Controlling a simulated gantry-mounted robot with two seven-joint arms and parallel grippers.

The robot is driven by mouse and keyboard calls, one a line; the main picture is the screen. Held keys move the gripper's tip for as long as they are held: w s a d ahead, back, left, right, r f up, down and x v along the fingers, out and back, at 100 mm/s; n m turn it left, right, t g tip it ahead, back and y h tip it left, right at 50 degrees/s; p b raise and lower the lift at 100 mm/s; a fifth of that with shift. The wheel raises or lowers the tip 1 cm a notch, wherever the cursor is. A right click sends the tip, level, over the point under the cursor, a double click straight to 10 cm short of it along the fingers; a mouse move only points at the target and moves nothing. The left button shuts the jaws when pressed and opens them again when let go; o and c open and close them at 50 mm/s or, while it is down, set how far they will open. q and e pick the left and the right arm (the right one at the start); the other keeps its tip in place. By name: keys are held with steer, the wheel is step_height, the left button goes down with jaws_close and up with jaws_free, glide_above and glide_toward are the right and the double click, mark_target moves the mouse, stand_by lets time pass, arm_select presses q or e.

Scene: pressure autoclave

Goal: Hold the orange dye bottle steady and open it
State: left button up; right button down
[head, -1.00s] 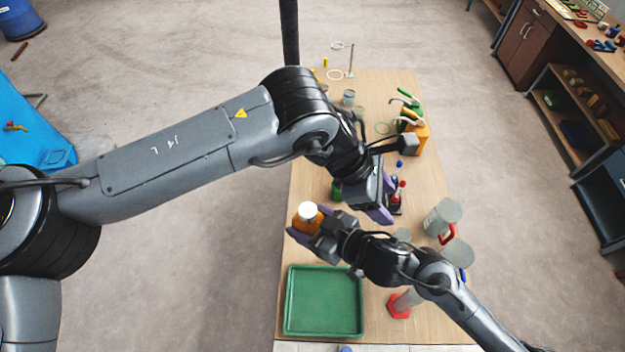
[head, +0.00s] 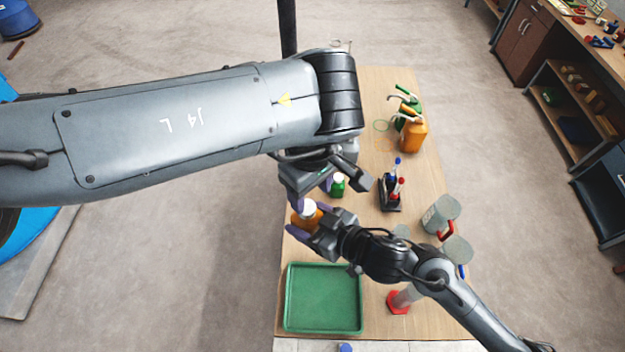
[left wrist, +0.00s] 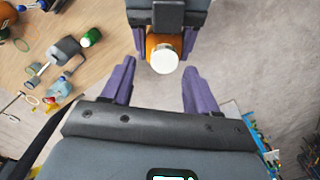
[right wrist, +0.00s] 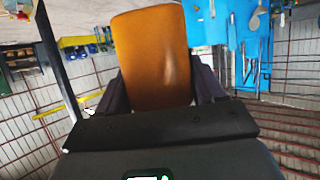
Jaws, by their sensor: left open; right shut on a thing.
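The orange dye bottle (head: 303,219) has a white cap (head: 308,208) on top. My right gripper (head: 307,230) is shut on the bottle's body and holds it at the table's left edge. In the right wrist view the orange bottle (right wrist: 153,57) fills the space between the purple fingers. My left gripper (head: 307,193) is open, close to the cap in the head view. In the left wrist view its purple fingers (left wrist: 155,90) are spread and empty, with the white cap (left wrist: 164,60) just beyond them. The left arm partly hides the space around the bottle.
A green tray (head: 324,329) lies at the front left of the table. A green bottle (head: 338,187) stands behind the orange one.

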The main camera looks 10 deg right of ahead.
mark_target(311, 206)
arm_select(q)
steer(key=shift+f, duration=2.35)
